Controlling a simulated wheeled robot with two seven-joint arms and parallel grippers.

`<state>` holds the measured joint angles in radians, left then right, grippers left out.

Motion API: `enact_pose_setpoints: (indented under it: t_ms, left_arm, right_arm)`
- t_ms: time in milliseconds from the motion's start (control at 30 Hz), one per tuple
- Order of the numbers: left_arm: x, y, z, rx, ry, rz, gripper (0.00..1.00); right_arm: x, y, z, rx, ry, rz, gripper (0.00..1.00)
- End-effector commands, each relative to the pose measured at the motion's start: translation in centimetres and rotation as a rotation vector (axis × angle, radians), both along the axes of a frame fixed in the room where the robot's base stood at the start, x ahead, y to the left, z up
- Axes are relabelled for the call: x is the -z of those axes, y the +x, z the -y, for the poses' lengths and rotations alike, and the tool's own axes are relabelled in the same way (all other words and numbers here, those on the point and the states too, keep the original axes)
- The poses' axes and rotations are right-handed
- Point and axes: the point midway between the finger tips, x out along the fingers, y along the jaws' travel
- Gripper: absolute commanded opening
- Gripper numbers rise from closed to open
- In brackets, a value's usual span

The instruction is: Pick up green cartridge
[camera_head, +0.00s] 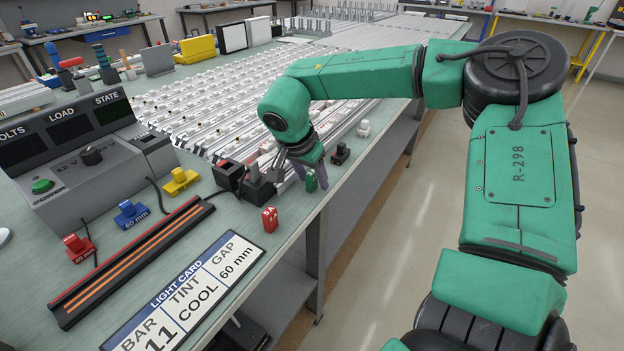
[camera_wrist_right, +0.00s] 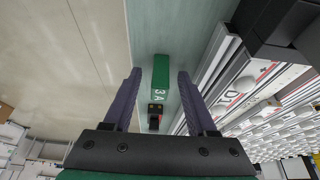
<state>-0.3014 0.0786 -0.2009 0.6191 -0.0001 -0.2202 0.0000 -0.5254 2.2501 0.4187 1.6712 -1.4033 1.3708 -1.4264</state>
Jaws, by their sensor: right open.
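The green cartridge (camera_head: 311,181) stands near the bench's right edge in the head view, partly hidden by my right gripper (camera_head: 308,172). In the right wrist view the green cartridge (camera_wrist_right: 160,75) lies between the two dark fingers of my right gripper (camera_wrist_right: 159,75), with "3 A" printed in white on it. The fingers stand apart on either side, with gaps to the cartridge. My left gripper is not in view.
A red cartridge (camera_head: 270,219) stands nearer on the bench. A black block (camera_head: 341,153) and a white block (camera_head: 363,128) stand farther along the edge. A dark fixture (camera_head: 246,182) is close left of the gripper, beside long light rails (camera_head: 215,95).

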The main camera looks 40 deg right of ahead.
Motion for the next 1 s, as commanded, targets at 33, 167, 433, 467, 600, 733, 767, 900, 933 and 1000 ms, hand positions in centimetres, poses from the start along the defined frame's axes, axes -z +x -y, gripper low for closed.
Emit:
enact_pose_setpoints:
  t_ms: [33, 167, 433, 467, 600, 733, 767, 900, 933, 1000]
  left_arm:
    - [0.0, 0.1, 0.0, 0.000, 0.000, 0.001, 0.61]
    - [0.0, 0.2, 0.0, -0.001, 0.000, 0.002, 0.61]
    - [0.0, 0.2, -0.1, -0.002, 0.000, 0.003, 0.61]
    - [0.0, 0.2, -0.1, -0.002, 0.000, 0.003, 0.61]
    - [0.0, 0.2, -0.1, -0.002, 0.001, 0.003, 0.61]
    - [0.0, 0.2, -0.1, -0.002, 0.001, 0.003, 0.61]
    - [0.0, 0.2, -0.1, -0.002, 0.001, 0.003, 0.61]
    - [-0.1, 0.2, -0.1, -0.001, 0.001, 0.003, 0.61]
    - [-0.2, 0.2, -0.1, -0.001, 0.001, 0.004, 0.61]
    - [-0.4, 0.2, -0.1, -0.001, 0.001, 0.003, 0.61]
  right_arm:
    - [0.0, 0.0, 0.0, 0.000, 0.000, 0.001, 0.57]
    - [0.0, 0.0, 0.0, 0.001, 0.000, 0.001, 0.42]
    - [-0.1, 0.0, 0.0, 0.001, 0.000, 0.001, 0.00]
    - [-0.1, 0.0, 0.0, 0.001, 0.000, 0.000, 0.00]
    - [-0.2, 0.0, 0.0, 0.001, 0.000, 0.001, 0.00]
    - [-1.0, 0.1, 0.0, 0.001, -0.001, 0.003, 0.00]
    - [-1.4, 0.1, 0.0, 0.002, -0.002, 0.004, 0.00]
    - [-4.4, 0.1, 0.0, 0.002, -0.002, 0.007, 0.00]
    - [-5.4, 0.1, 0.0, 0.003, -0.002, 0.007, 0.00]
    - [-8.0, 0.1, 0.0, 0.003, -0.003, 0.009, 0.00]
